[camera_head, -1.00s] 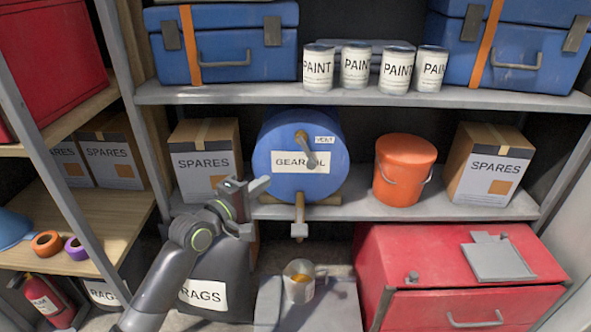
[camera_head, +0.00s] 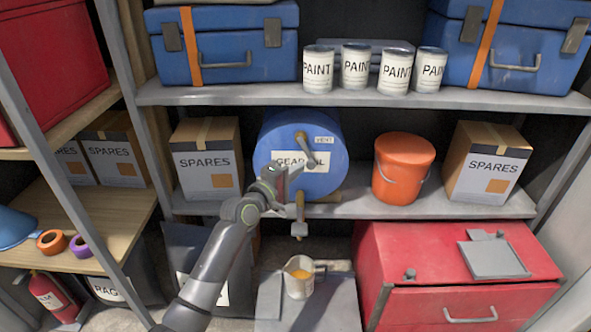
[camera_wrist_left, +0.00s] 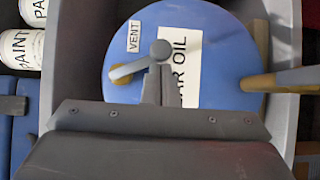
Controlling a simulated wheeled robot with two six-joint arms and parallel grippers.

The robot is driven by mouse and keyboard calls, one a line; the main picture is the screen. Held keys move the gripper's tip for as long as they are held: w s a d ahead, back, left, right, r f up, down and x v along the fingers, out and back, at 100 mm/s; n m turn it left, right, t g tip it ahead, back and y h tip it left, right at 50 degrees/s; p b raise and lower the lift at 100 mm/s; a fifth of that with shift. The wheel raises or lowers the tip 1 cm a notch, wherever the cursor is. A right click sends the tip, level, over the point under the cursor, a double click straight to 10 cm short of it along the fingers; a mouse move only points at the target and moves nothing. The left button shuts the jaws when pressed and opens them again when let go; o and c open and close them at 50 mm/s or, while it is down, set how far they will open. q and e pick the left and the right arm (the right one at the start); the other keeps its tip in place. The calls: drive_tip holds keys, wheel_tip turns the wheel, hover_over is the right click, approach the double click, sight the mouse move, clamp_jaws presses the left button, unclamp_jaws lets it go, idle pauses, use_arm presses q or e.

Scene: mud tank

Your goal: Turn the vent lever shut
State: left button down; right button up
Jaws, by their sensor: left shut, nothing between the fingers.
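The vent lever (camera_head: 308,150) is a grey handle with a round knob on a brass hub, high on the front of the blue gear oil drum (camera_head: 335,150). It points down and slightly right from the hub, below the VENT label (camera_head: 325,140). In the left wrist view the lever (camera_wrist_left: 135,65) runs from its hub to the knob, close to my fingertips. My left gripper (camera_head: 288,174) is shut and empty, in front of the drum's lower left and covering part of its label. Whether it touches the lever I cannot tell. My right gripper is not in view.
A tap (camera_head: 299,215) hangs below the drum, above a mug (camera_head: 299,285) on a grey box. A spares carton (camera_head: 206,160) stands left of the drum and an orange bucket (camera_head: 403,170) right. Paint cans (camera_head: 355,68) line the shelf above (camera_head: 230,95).

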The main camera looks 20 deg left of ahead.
use_arm(q)
drive_tip(key=shift+d+n+b, duration=0.2)
drive_tip(key=shift+n+b, duration=0.1)
drive_tip(key=shift+b, duration=0.05)
drive_tip(key=shift+d+t+b, duration=0.1)
drive_tip(key=shift+t+b, duration=0.2)
drive_tip(key=shift+b, duration=0.05)
drive_tip(key=n+b, duration=0.1)
drive_tip(key=d+n+t+b, duration=0.1)
drive_tip(key=n+t+b, duration=0.1)
drive_tip(key=n+b, duration=0.1)
drive_tip(key=shift+w+d+f, duration=0.2)
drive_tip(key=shift+w+d, duration=0.1)
drive_tip(key=shift+d, duration=0.1)
drive_tip(key=shift+w+d+r+n+t+y+b, duration=0.15)
drive_tip(key=shift+d+r+n+t+y+b, duration=0.05)
drive_tip(key=shift+d+r+n+t, duration=0.4)
drive_tip(key=shift+w+d+r+n+t+y+b, duration=0.2)
drive_tip(key=shift+d+r+n+t, duration=0.15)
drive_tip(key=shift+d+n, duration=0.35)
drive_tip(key=shift+a, duration=0.1)
drive_tip(key=shift+s, duration=0.1)
